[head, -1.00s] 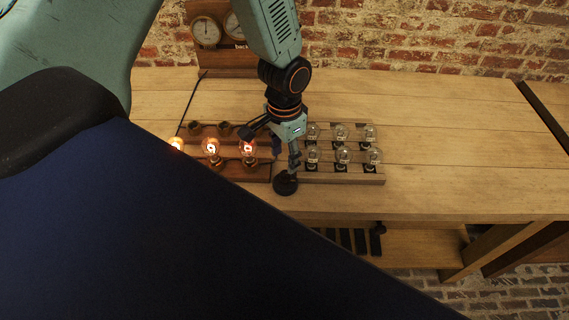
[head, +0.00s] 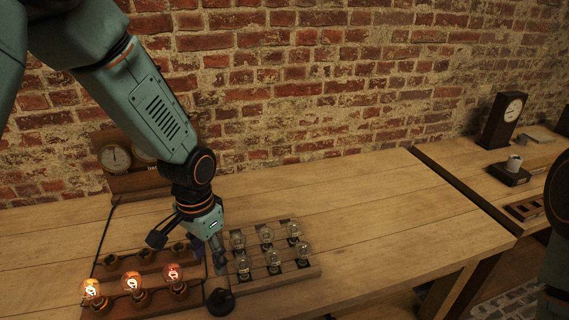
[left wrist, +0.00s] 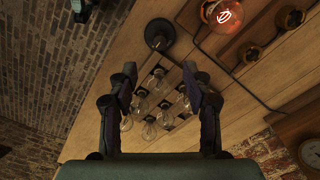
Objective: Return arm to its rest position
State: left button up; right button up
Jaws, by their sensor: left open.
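My left arm comes in from the left in the head view. Its gripper (head: 190,252) points down over the bench, between the lamp board and the bulb tray. In the left wrist view the two fingers (left wrist: 160,72) stand wide apart with nothing held between them. Unlit bulbs (left wrist: 158,104) show beyond the fingers, apart from them as far as I can tell. My right arm shows only in part at the right edge of the head view; its gripper is out of view.
A wooden board (head: 150,291) carries three glowing bulbs and empty sockets. A tray (head: 300,276) holds several clear bulbs. A black round base (head: 220,302) stands between them. Gauges (head: 115,157) stand at the back left. The bench (head: 370,220) is clear to the right of the tray.

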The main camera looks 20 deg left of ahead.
pick_arm(q)
jog(key=s+d+f+n+h, duration=0.15)
jog(key=s+d+f, duration=0.25)
jog(key=s+f, duration=0.75)
jog(key=s+f+n+y, duration=0.1)
jog(key=s+f+n, duration=0.35)
jog(key=s, duration=0.85)
notch_tip(320, 180, down, 14)
jog(key=m+b, duration=0.1)
jog(key=b, duration=1.1)
jog(key=shift+s+r+b, duration=0.15)
jog(key=shift+b, duration=0.2)
jog(key=shift+d+y, duration=0.1)
jog(key=shift+y, duration=0.15)
